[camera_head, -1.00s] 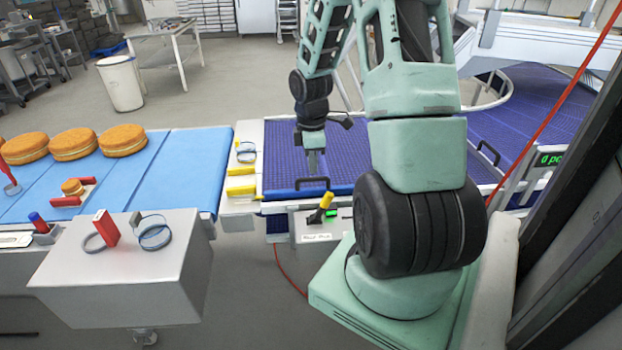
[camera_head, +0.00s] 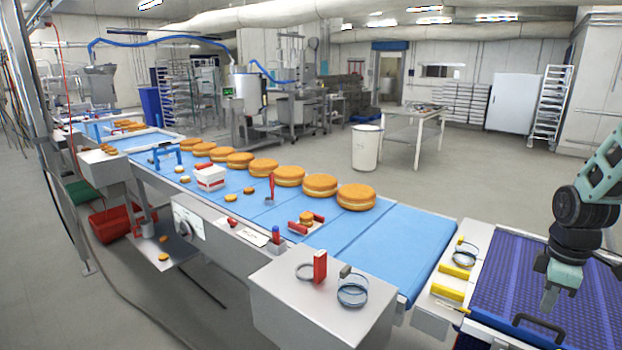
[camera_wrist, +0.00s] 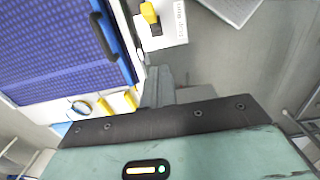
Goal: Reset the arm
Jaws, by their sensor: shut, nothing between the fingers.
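My gripper (camera_head: 549,300) is at the right of the head view, pointing down over the purple belt (camera_head: 500,272). It is shut with nothing between its fingers. In the wrist view its grey fingers (camera_wrist: 156,82) show at the middle, close to the belt's edge. The wrist view also shows the belt's purple surface (camera_wrist: 45,50) and a black handle (camera_wrist: 102,36).
A blue conveyor (camera_head: 390,240) with a row of filled rounds (camera_head: 356,197) runs to the left. A metal box (camera_head: 320,312) in front holds a red block (camera_head: 320,267) and metal rings (camera_head: 352,291). Yellow blocks (camera_head: 447,292) lie beside the purple belt.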

